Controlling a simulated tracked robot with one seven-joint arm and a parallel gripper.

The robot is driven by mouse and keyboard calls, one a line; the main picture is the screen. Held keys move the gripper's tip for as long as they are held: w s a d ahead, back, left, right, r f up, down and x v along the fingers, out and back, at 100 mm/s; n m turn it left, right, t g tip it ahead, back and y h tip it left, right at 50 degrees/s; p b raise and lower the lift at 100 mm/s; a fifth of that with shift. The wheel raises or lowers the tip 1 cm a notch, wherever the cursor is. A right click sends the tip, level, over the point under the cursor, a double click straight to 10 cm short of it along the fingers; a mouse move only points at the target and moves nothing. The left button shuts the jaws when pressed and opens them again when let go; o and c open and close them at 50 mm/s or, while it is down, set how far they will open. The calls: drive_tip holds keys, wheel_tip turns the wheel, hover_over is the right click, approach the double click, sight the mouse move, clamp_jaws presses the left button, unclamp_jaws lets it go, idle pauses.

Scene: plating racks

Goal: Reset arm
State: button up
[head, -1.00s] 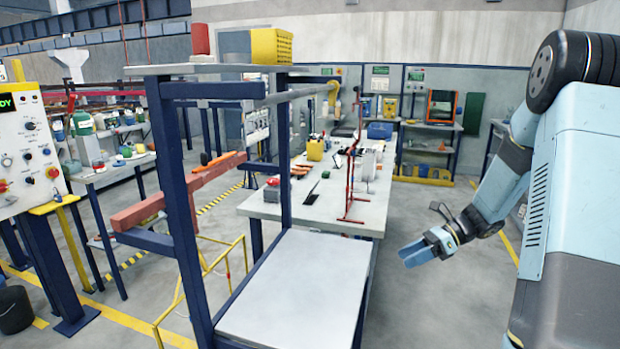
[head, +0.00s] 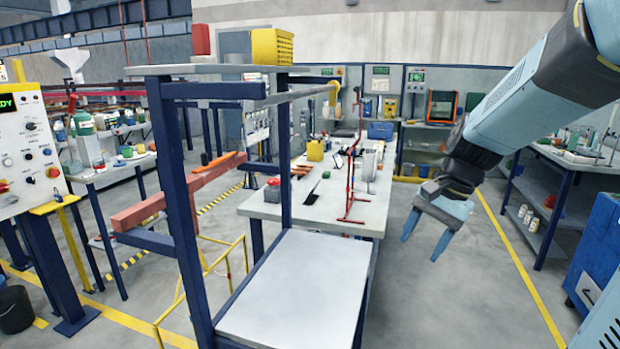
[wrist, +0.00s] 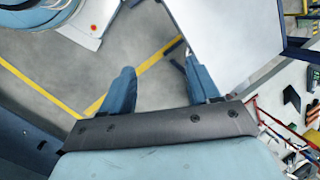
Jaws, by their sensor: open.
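My gripper (head: 423,248) hangs on the right in the head view, with its two light-blue fingers spread and pointing down. Nothing is between the fingers. It is in the open air over the floor, to the right of the work table and apart from it. In the wrist view my gripper (wrist: 160,92) also shows its fingers wide apart, with grey floor and a yellow line below. My arm comes down to it from the upper right in the head view.
A blue rack frame (head: 180,200) with a light grey lower shelf (head: 295,290) stands front centre. Behind it is a long work table (head: 335,205) with tools and a red stand. A bench (head: 560,165) and blue cabinet (head: 600,255) are at right. Floor between is clear.

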drive_tip(key=s+r+n+t+h, duration=0.1)
drive_tip(key=s+r+n+t, duration=0.1)
drive_tip(key=s+r+n, duration=0.1)
drive_tip(key=s+d+r+n+t+h, duration=0.1)
drive_tip(key=s+r+n+t+h, duration=0.1)
drive_tip(key=s+n, duration=0.3)
drive_tip(key=shift+s+d+r+t+h, duration=0.25)
drive_tip(key=shift+s+r+t, duration=0.5)
drive_tip(key=shift+s, duration=0.65)
drive_tip(key=shift+r, duration=0.1)
idle(0.4)
